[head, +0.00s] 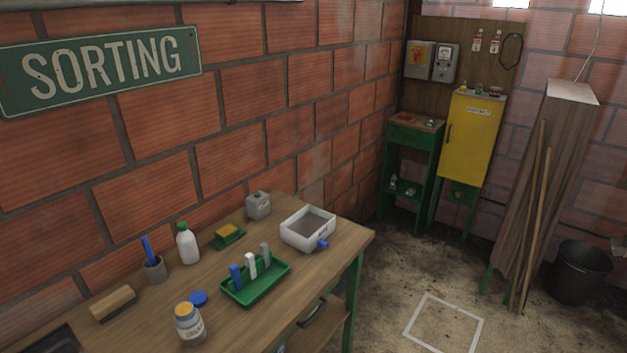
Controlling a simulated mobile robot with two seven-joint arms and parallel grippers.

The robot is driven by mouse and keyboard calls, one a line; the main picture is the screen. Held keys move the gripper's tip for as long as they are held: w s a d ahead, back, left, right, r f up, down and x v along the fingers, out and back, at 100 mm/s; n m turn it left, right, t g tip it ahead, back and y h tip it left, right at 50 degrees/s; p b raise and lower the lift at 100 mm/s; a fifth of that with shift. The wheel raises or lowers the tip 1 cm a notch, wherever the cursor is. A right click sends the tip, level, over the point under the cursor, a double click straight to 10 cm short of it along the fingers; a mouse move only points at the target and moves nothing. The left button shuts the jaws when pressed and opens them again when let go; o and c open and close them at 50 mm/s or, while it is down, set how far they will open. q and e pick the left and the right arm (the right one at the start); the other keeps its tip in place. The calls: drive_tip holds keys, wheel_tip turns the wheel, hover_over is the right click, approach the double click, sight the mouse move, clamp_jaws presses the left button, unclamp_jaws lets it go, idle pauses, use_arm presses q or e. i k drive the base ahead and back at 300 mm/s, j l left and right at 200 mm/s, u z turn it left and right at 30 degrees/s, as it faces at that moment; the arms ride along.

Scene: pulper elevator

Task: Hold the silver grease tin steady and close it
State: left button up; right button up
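A silver-grey tin (189,326) with a pale label stands upright near the front edge of the wooden workbench. Its top looks open, with yellow-orange contents showing; the label is too small to read surely. A round blue lid (198,299) lies flat on the bench just behind it, apart from it. Neither of my grippers is in the head view, so nothing is seen holding the tin or the lid.
On the workbench (330,251) stand a green tray (243,293) with several upright pieces right of the tin, a white bottle (187,245), a brush (113,302), a cup (155,269), a grey canister (258,207) and a white bin (295,237). A brick wall rises behind.

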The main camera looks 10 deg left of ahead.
sight(188, 320)
drive_tip(key=u, duration=1.2)
